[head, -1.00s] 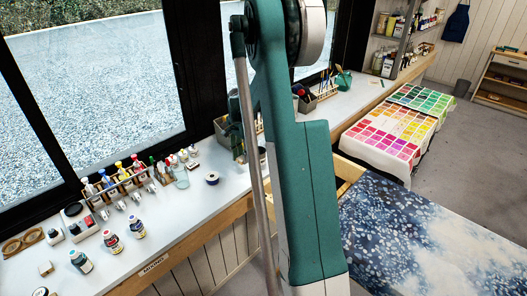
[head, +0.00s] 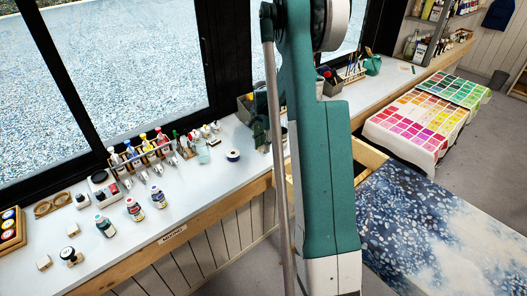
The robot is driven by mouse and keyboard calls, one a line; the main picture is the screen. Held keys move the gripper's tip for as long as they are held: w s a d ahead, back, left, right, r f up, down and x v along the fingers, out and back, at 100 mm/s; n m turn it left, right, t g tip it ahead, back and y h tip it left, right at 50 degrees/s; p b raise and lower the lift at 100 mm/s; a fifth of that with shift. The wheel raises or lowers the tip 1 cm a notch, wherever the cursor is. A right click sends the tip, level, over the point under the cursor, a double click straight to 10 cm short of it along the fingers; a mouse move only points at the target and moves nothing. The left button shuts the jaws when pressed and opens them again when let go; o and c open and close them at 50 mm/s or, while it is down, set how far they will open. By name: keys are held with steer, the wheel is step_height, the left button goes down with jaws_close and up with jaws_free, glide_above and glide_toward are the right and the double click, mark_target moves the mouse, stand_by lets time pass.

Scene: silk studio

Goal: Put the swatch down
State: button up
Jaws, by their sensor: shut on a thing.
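My arm crosses the middle of the head view from top to bottom, and its large teal link blocks part of the counter. I see no swatch that I can tell as the held one. Sheets with rows of coloured squares (head: 405,127) lie at the right, running from pink and yellow to green.
A long pale counter (head: 205,196) runs under the window. It holds a bottle rack (head: 146,155), small bottles (head: 134,208), a tape roll (head: 233,155) and a tray of colour pots (head: 10,229). Blue-and-white patterned cloth (head: 420,225) lies lower right.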

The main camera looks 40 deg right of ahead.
mark_target(263, 148)
steer(key=shift+f, duration=1.55)
steer(key=shift+f, duration=0.15)
steer(key=o, duration=0.7)
steer(key=shift+o, duration=0.2)
steer(key=shift+r, duration=0.2)
step_height(263, 148, up, 12)
steer(key=shift+p, duration=0.3)
